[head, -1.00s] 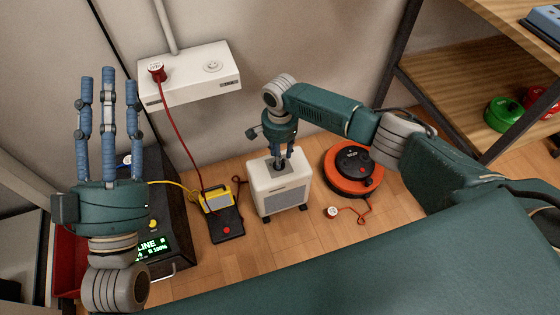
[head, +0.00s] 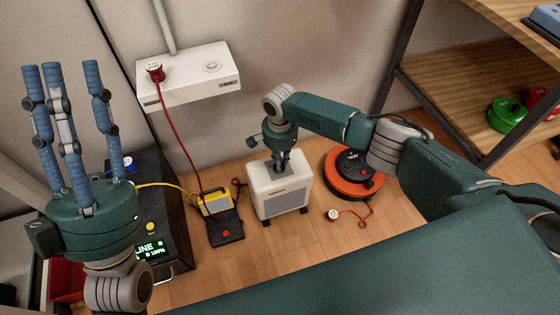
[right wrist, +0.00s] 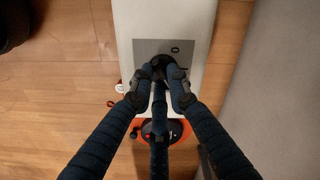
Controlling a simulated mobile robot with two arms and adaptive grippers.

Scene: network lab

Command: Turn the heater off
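The heater (head: 284,199) is a white box on dark feet on the wooden floor, with a grey front grille. Its top bears a grey control panel, which shows in the right wrist view (right wrist: 184,47) with small dark marks and a dark knob (right wrist: 160,65). My right gripper (head: 281,164) points down at this panel. In the right wrist view its fingers (right wrist: 160,80) are drawn together around the knob, which they partly hide. My left gripper (head: 70,85) is raised at the left with its fingers upright, spread and empty.
A wall outlet box (head: 190,75) holds a red plug (head: 155,72). A black unit with a yellow lamp (head: 214,204) stands left of the heater, and an orange cable reel (head: 353,172) stands right. A dark power unit (head: 165,215) is beneath my left arm. Shelves (head: 470,90) stand at the right.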

